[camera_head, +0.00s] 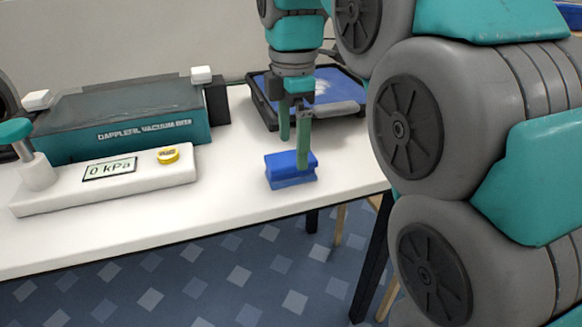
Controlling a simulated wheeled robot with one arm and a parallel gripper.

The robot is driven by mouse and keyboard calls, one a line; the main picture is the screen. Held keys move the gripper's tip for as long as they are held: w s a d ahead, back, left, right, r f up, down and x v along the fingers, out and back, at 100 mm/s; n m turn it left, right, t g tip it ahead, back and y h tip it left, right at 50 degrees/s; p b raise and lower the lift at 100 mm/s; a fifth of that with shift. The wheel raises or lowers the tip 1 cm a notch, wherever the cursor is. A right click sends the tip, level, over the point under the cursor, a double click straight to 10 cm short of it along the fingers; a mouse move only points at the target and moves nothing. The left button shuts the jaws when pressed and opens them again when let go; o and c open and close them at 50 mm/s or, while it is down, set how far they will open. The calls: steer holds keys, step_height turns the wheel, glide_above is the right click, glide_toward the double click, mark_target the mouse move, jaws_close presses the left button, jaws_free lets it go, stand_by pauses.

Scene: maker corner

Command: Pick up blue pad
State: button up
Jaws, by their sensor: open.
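The blue pad (289,173) is a small blue block lying on the white table near its front edge. My gripper (294,152) points down from above with two green fingers. It is open and empty. One finger is at the near right side of the pad and overlaps it in the picture; the other is higher, toward the pad's far side. I cannot tell whether either finger touches the pad.
A teal vacuum box (140,128) stands at the left, with a white gauge base (60,200) reading 0 kPa before it. A black-framed tray (262,106) with blue inside lies behind my gripper. The white table (225,205) is clear left of the pad.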

mark_target(290, 157)
steer(key=shift+s+a+f+p, duration=0.1)
steer(key=shift+f+p, duration=0.05)
steer(key=shift+f, duration=1.1)
steer(key=shift+a+f+p, duration=0.1)
steer(key=shift+f+p, duration=0.05)
steer(key=shift+f, duration=1.05)
steer(key=shift+c, duration=0.2)
steer(key=c, duration=1.5)
steer(key=shift+c, duration=0.2)
steer(key=shift+r, duration=0.2)
steer(key=shift+r, duration=1.6)
steer(key=s+d+r+b, duration=0.1)
steer(key=s+d, duration=0.3)
steer(key=s, duration=1.1)
steer(key=shift+s+d+r+b, duration=0.2)
steer(key=shift+b, duration=0.4)
